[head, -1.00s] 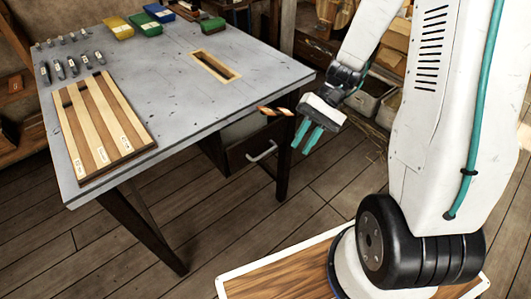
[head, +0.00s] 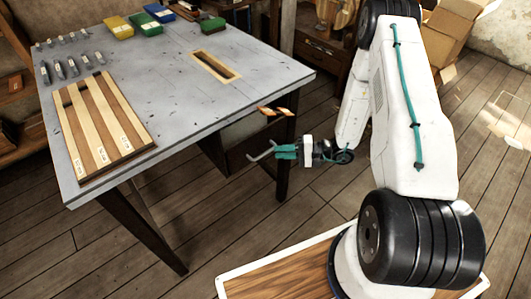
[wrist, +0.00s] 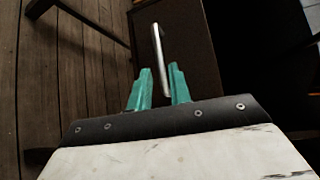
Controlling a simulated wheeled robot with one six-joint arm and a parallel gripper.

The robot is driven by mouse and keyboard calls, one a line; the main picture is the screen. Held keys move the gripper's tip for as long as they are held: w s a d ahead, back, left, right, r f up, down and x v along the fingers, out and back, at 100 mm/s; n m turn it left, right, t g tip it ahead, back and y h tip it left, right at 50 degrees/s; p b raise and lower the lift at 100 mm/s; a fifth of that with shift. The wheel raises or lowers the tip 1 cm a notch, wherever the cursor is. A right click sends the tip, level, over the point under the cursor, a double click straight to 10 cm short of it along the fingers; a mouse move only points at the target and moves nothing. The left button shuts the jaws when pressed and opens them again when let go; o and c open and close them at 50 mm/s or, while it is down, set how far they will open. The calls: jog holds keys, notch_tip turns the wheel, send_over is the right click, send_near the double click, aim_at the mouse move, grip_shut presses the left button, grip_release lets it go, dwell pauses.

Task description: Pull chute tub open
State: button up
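The chute tub (head: 238,160) is a dark box under the table, partly hidden by the table and a table leg. Its pale metal bar handle (head: 262,154) sticks out toward my gripper (head: 277,152). In the wrist view the handle (wrist: 158,48) runs lengthwise ahead, with its near end between the two teal fingers of my gripper (wrist: 161,70). The fingers are apart, with a gap showing on either side of the bar. The tub's dark brown front (wrist: 190,35) shows behind the handle. Whether a finger touches the bar cannot be told.
The grey table (head: 180,100) stands above the tub, with a slot (head: 215,66), a striped wooden board (head: 102,128) and coloured bins (head: 145,24) on top. A striped wooden piece (head: 273,111) juts from the table's edge above my gripper. A dark table leg (head: 284,180) stands close by.

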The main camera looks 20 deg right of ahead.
aim_at(268, 152)
jog(key=x, duration=0.6)
jog(key=shift+a, duration=0.2)
jog(key=shift+c, duration=0.3)
grip_shut()
